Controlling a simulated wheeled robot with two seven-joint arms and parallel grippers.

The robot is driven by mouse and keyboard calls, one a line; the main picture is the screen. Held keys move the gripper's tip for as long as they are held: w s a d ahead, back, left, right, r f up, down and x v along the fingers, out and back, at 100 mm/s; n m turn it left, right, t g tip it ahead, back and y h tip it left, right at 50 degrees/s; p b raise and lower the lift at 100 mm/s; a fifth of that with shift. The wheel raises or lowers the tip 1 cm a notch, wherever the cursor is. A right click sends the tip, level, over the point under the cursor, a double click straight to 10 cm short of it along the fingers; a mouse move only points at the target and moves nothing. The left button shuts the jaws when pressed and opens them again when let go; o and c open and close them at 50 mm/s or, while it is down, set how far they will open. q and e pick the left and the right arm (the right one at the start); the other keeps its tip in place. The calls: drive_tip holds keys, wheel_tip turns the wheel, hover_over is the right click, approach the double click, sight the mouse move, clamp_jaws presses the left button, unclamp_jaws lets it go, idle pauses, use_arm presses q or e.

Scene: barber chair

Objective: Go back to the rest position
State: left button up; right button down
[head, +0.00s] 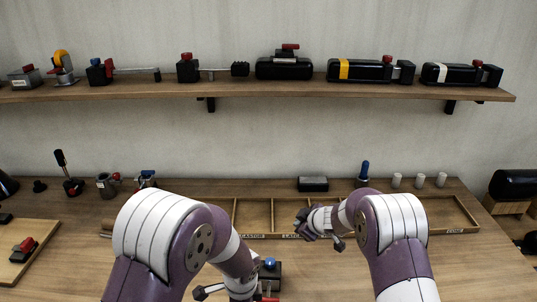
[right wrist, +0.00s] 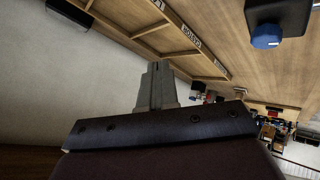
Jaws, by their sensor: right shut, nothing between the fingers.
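My right gripper (head: 304,228) is over the divided tray at the middle of the table, pointing left in the head view. In the right wrist view its grey fingers (right wrist: 155,86) are together, with nothing between them. My left arm comes in from the left and bends down to the bottom edge of the head view. Its wrist (head: 240,287) shows beside a black block with a blue knob (head: 270,268), but its fingers cannot be made out. The blue knob (right wrist: 265,36) also shows in the right wrist view.
The labelled wooden tray (head: 437,232) spans the table's middle and right. A black box (head: 313,184) and several white cylinders (head: 420,180) stand behind it. A wooden board (head: 35,240) with a red-topped part lies at the left. The shelf (head: 222,90) above holds several clamps and tools.

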drive_tip(key=s+d+m+g+h, duration=0.3)
drive_tip(key=s+d+m, duration=0.15)
drive_tip(key=s, duration=0.75)
drive_tip(key=s+d+m+g+h, duration=0.25)
drive_tip(key=s+d+m, duration=0.2)
drive_tip(key=s, duration=0.85)
use_arm(q)
drive_tip(key=s+a+r+n, duration=0.9)
drive_tip(key=s+a+n, duration=0.3)
drive_tip(key=n, duration=0.4)
drive_tip(key=shift+s+n+h, duration=0.3)
drive_tip(key=shift+s+n, duration=0.1)
drive_tip(key=shift+s, duration=0.15)
use_arm(e)
drive_tip(key=s+r+m+g+y, duration=0.1)
drive_tip(key=s+r+m, duration=0.2)
drive_tip(key=s, duration=0.9)
drive_tip(key=shift+a+r, duration=0.15)
drive_tip(key=shift+r, duration=0.8)
use_arm(q)
drive_tip(key=shift+s, duration=0.15)
use_arm(e)
drive_tip(key=shift+s+y, duration=0.1)
drive_tip(key=shift+y, duration=0.15)
